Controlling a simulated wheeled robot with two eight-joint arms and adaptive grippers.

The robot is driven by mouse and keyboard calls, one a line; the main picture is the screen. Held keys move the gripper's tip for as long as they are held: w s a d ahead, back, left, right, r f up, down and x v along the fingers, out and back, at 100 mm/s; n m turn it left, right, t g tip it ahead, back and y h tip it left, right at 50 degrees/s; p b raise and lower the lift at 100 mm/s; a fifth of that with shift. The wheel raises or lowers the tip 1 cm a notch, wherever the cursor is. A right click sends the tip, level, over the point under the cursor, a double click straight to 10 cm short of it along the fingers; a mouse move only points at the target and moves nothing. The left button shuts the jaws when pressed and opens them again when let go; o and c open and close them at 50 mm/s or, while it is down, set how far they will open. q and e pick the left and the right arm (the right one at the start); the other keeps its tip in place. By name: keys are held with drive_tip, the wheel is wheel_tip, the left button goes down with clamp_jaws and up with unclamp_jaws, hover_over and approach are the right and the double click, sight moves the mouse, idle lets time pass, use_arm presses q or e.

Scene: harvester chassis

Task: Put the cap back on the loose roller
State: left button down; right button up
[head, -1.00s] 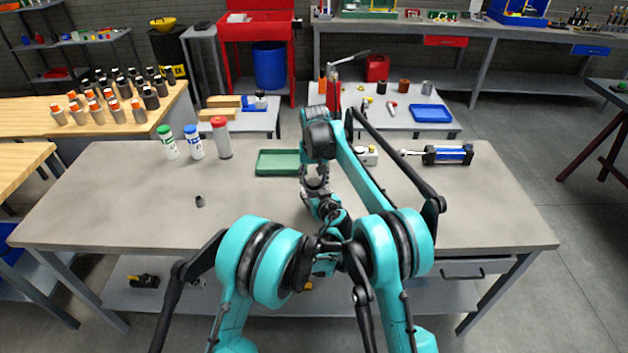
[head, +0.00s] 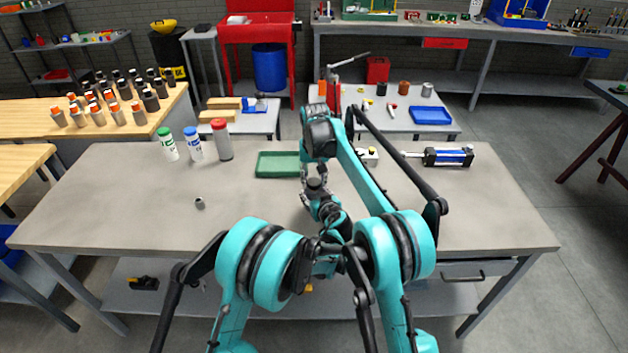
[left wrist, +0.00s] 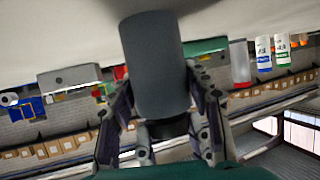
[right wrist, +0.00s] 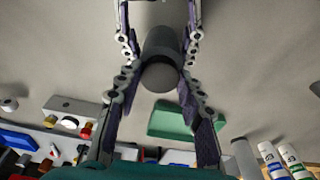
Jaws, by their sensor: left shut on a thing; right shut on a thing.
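In the left wrist view my left gripper (left wrist: 165,112) is shut on a dark grey roller (left wrist: 155,65) with a black end part between the fingers. In the right wrist view my right gripper (right wrist: 161,68) is shut on a grey cylinder (right wrist: 160,79), its round end facing the camera. I cannot tell whether both hold the same part; no separate cap shows clearly.
A green tray (head: 264,172) is beyond the hands on the grey table (head: 110,205). Green-, blue- and red-topped bottles (head: 222,142) stand at the back left. A blue cylinder device (head: 447,157) lies at the right. The table's left front is mostly clear.

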use_arm(q)
drive_tip(key=shift+s, duration=0.1)
use_arm(e)
drive_tip(key=shift+f, duration=0.65)
idle(0.6)
drive_tip(key=o, duration=1.2)
drive_tip(key=shift+f, duration=0.15)
drive_tip(key=shift+c, duration=0.2)
drive_tip(key=shift+r, duration=0.2)
wheel_tip(320, 180, up, 12)
drive_tip(key=s, duration=0.1)
drive_tip(key=shift+s+f, duration=0.2)
drive_tip(key=shift+s, duration=0.2)
use_arm(q)
drive_tip(key=c, duration=0.6)
unclamp_jaws()
